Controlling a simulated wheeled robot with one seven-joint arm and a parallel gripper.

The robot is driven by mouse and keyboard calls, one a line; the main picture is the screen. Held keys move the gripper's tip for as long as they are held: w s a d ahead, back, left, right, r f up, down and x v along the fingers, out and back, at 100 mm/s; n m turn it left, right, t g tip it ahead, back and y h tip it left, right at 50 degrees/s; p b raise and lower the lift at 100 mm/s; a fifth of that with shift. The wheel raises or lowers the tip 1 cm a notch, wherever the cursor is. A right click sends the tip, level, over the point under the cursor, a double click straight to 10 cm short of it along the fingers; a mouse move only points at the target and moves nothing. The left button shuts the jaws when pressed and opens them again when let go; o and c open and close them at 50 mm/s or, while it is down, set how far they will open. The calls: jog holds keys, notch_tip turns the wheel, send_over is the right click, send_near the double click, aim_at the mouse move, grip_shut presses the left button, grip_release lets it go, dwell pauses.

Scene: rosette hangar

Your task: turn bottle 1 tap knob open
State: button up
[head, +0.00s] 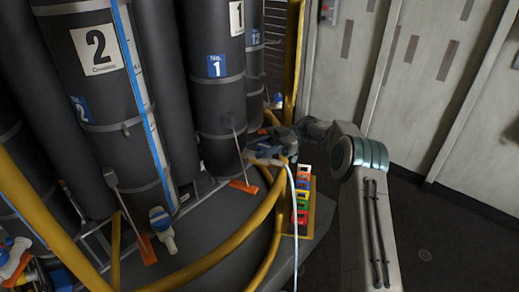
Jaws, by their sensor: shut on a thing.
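Bottle 1 (216,105) is a tall dark cylinder in the head view, marked with a white "1" card and a blue "No. 1" label. My gripper (264,152) is at its lower right side, by the yellow rail. It is shut on a small part there, which appears to be the bottle 1 tap knob. The knob is mostly hidden by my gripper, so its turn position cannot be told. A pale blue-white piece shows just below the fingers, with a thin white hose hanging to the right.
Bottle 2 (108,100) stands to the left, with a blue-white tap (161,223) low in front. A curved yellow rail (232,243) runs before the bottles. A rack of coloured items (302,197) is below my arm. Dark floor at right is clear.

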dwell(0.3)
jog(key=o, duration=1)
jog(key=shift+d, duration=0.1)
